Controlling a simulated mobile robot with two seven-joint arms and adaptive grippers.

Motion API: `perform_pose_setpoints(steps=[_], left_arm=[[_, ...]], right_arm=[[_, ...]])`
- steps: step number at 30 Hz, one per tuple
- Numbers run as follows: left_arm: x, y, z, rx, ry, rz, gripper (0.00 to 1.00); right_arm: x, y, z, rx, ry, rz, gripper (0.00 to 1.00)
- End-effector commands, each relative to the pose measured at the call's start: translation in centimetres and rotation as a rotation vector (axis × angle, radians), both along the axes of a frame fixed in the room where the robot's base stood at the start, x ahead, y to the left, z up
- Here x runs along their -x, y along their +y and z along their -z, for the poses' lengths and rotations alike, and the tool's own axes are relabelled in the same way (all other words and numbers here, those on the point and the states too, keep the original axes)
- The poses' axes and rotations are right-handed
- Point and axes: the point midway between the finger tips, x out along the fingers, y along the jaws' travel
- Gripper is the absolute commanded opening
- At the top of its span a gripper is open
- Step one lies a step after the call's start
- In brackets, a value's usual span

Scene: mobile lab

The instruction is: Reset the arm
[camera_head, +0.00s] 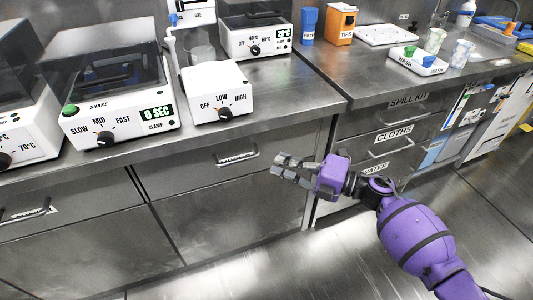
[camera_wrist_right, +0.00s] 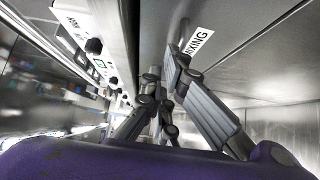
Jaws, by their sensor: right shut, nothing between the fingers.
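My right gripper (camera_head: 284,166) is at the end of the purple arm that comes in from the lower right. It is shut and empty, in the air in front of the steel cabinet drawers, below the counter edge. In the right wrist view its fingers (camera_wrist_right: 165,118) come together with nothing between them. A drawer with a label reading "MIXING" (camera_wrist_right: 198,40) shows beyond the fingers. My left gripper is not in the head view.
The steel counter (camera_head: 290,85) carries a shaker (camera_head: 115,100), a dial device (camera_head: 218,92), a heater (camera_head: 254,36), an orange tips box (camera_head: 340,24) and a white wash tray (camera_head: 418,62). Drawer handles (camera_head: 237,156) stick out near the gripper. The floor (camera_head: 300,265) in front is clear.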

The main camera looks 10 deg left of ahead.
Motion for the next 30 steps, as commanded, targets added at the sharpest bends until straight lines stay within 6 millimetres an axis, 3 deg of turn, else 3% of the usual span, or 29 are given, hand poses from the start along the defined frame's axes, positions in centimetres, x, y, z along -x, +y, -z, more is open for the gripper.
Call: perform_pose_setpoints(steps=[6, 15, 20, 26, 30], left_arm=[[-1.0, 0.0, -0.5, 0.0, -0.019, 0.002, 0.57], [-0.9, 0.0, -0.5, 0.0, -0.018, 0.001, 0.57], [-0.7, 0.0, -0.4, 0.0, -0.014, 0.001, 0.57], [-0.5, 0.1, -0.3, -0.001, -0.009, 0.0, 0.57], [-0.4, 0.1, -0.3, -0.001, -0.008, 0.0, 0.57]], right_arm=[[0.7, -3.5, 0.0, 0.0, -0.001, 0.001, 0.0], [0.9, -4.6, 0.1, 0.0, 0.002, -0.001, 0.0], [-0.9, -4.9, -0.3, -0.013, 0.023, 0.077, 0.0], [-4.1, -4.4, -4.8, -0.159, 0.088, 0.269, 0.0], [-3.5, -5.4, -3.7, -0.291, 0.253, 0.431, 0.0]])
